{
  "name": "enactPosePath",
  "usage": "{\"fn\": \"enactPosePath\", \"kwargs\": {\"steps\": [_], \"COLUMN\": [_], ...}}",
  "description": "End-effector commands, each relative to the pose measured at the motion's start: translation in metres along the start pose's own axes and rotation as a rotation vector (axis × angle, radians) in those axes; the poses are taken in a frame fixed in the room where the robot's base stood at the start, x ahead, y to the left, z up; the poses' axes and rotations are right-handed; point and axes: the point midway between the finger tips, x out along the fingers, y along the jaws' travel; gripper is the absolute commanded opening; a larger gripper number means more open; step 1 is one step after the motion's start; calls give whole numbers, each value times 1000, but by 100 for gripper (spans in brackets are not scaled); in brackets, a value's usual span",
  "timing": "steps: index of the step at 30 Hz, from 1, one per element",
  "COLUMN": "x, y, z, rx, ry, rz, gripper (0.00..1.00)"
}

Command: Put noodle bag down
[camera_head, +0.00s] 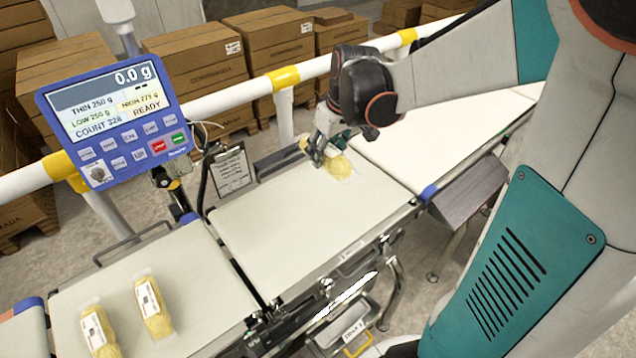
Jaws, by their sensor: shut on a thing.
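A yellow noodle bag (340,165) with clear ends is at the far right part of the middle belt section (300,215). My gripper (322,152) is shut on the bag, with its fingers at the bag's upper left side. I cannot tell whether the bag touches the belt or is held just above it. The part of the bag behind the fingers is hidden. Two more noodle bags with white labels, one (153,308) to the right of the other (99,332), lie on the near left belt section (200,275).
A blue weighing display (115,100) on a post reads 0.0 g. A clipboard (231,171) stands at the belt's back edge. A white rail with yellow bands (285,77) runs behind. Cardboard boxes (200,62) are stacked beyond it. Most of the middle belt section is clear.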

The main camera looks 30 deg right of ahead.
Motion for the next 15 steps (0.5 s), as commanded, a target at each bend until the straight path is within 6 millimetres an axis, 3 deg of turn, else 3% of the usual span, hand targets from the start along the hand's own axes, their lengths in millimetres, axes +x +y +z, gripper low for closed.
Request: {"fn": "enactPosePath", "kwargs": {"steps": [15], "x": [118], "y": [0], "z": [36], "rx": [0], "ry": [0], "rz": [0], "gripper": [15]}}
